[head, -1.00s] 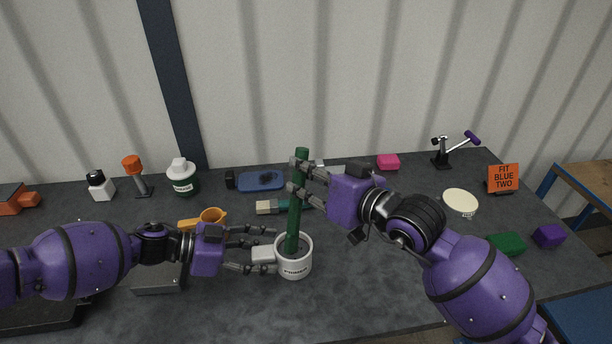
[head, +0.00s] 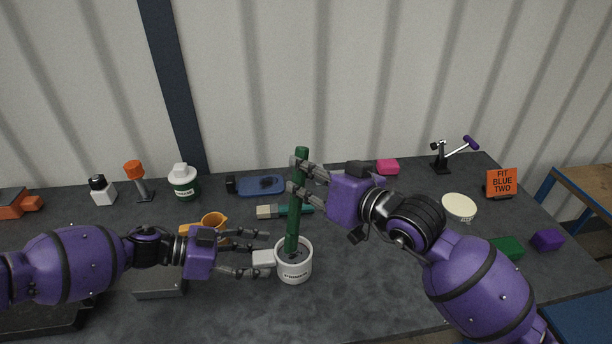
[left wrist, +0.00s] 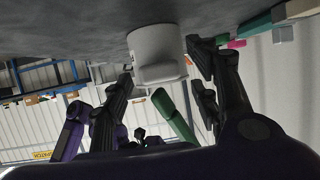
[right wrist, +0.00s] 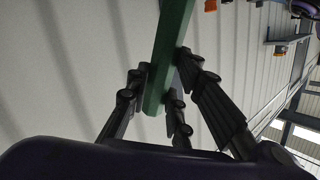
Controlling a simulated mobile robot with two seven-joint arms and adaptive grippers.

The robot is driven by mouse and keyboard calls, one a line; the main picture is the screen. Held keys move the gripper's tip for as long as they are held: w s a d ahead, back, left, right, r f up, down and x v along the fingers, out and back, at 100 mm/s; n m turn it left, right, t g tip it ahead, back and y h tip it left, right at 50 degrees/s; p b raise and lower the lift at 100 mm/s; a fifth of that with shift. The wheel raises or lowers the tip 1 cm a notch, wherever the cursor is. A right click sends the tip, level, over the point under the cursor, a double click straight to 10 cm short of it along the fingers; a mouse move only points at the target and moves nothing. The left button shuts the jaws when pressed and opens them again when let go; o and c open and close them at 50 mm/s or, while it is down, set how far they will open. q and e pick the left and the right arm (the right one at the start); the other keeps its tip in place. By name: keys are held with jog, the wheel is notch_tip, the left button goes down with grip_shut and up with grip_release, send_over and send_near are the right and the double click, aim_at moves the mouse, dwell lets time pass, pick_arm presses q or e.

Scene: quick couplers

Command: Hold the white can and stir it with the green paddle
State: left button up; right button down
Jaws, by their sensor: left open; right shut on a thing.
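The white can (head: 294,268) stands on the dark table, with a pale block-like handle (head: 263,258) on its left side. The green paddle (head: 297,215) stands nearly upright with its lower end inside the can; the can's wall hides the tip. My right gripper (head: 293,175) is shut on the upper part of the paddle, which also shows between its fingers in the right wrist view (right wrist: 165,70). My left gripper (head: 270,253) is open at the can's left, its fingers either side of the handle. The left wrist view shows the can (left wrist: 157,52) between the open fingers.
Behind the can lie a brush (head: 270,211), an orange scoop (head: 213,222) and a blue tray (head: 262,185). A green and white bottle (head: 183,183) stands at the back left. A cream bowl (head: 459,207) and green block (head: 508,248) sit at the right.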

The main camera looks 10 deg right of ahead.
pick_arm(q)
jog(key=shift+d, duration=0.1)
jog(key=shift+x, duration=0.85)
pick_arm(e)
jog(key=shift+r, duration=0.15)
pick_arm(q)
grip_shut()
jog(key=shift+f, duration=0.15)
pick_arm(e)
jog(key=shift+r, duration=0.15)
dwell(0.8)
